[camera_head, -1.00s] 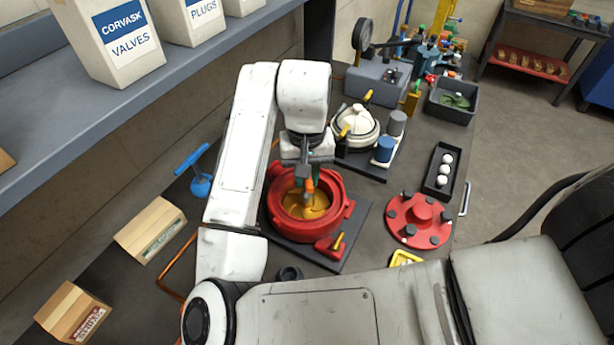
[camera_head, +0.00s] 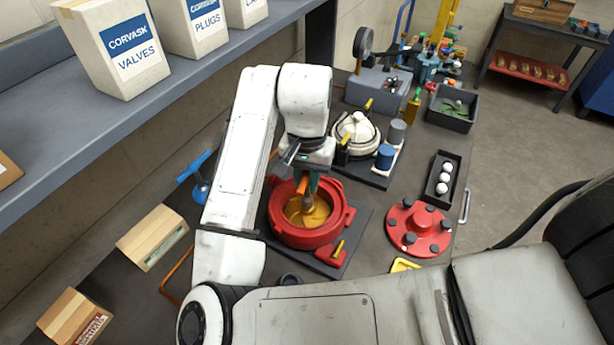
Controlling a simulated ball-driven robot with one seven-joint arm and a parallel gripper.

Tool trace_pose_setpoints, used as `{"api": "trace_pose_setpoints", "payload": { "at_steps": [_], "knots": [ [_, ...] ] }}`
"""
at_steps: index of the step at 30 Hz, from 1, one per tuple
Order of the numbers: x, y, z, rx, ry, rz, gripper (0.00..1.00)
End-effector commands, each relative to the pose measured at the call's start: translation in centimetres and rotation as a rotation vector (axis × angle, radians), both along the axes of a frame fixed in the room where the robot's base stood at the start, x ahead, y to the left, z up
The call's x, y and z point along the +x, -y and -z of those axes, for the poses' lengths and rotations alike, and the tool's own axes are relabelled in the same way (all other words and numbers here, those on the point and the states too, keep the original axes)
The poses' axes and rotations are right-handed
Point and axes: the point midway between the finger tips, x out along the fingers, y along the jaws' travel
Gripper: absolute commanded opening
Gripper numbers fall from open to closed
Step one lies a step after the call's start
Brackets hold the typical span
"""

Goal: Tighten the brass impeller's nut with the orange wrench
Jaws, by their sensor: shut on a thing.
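The brass impeller (camera_head: 318,217) sits inside the open red pump housing (camera_head: 303,238), which stands on a dark base plate. My gripper (camera_head: 308,190) points down over the middle of the housing. It is shut on the orange wrench (camera_head: 301,186), of which only a short orange part shows between and beside the fingers. The wrench's lower end is at the impeller's hub. The nut is hidden, and I cannot tell whether the wrench is seated on it.
A red flanged cover (camera_head: 420,228) lies to the right, near a black tray (camera_head: 443,180) of white balls. A white-domed unit (camera_head: 356,135) stands behind. A blue tool (camera_head: 194,172) and cardboard boxes (camera_head: 153,236) are at left. A shelf (camera_head: 150,110) overhangs the upper left.

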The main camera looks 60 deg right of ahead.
Motion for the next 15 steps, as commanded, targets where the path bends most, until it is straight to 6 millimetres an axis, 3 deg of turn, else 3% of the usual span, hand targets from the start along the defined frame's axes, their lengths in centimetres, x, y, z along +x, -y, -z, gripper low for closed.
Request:
{"api": "trace_pose_setpoints", "payload": {
  "at_steps": [1, 10, 15],
  "knots": [
    [0.0, 0.0, -0.7, -0.001, 0.0, 0.0, 0.0],
    [0.0, 0.0, -0.7, -0.001, 0.001, 0.0, 0.0],
    [0.1, 0.0, -2.1, 0.0, 0.002, 0.001, 0.0]
  ]
}}
